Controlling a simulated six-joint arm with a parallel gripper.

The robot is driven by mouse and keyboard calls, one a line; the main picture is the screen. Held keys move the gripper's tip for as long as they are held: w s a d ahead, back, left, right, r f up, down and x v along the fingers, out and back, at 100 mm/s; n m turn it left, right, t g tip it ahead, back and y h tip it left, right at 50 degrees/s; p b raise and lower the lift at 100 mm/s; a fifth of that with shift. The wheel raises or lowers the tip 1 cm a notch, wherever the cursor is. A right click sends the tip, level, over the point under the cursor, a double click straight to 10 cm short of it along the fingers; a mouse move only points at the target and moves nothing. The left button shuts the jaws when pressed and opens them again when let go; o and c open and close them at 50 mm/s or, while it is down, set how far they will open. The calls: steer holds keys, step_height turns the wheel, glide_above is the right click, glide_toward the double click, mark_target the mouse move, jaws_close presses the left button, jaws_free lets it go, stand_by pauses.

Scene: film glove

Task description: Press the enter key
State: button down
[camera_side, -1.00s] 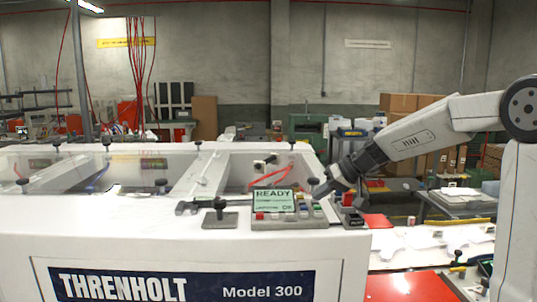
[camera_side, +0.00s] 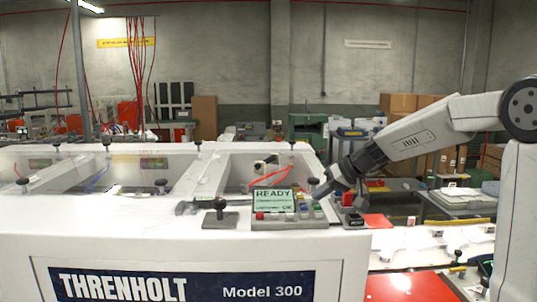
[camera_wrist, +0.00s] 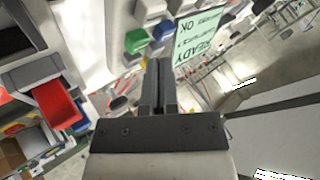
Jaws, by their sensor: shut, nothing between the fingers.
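The control panel (camera_side: 290,222) sits on the white machine's top near its right end, with a lit READY screen (camera_side: 272,197). It carries a red key (camera_side: 259,216) and several small coloured keys. My gripper (camera_side: 320,193) is shut and empty, angled down over the panel's right side. In the wrist view, the shut fingertips (camera_wrist: 158,62) point toward a green key (camera_wrist: 136,40) and a blue key (camera_wrist: 163,31). The screen (camera_wrist: 197,35) is to their right. No key label is legible, so I cannot tell which is enter. Contact with a key cannot be made out.
A black knob on a plate (camera_side: 220,216) stands left of the panel. A red and black block (camera_side: 350,211) stands just right of it. Red cables hang behind the panel.

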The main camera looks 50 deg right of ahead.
mark_target(320, 207)
steer(key=shift+f, duration=0.85)
stand_by(1.0)
steer(key=shift+r, duration=0.85)
steer(key=shift+r, duration=0.1)
steer(key=shift+r, duration=2.45)
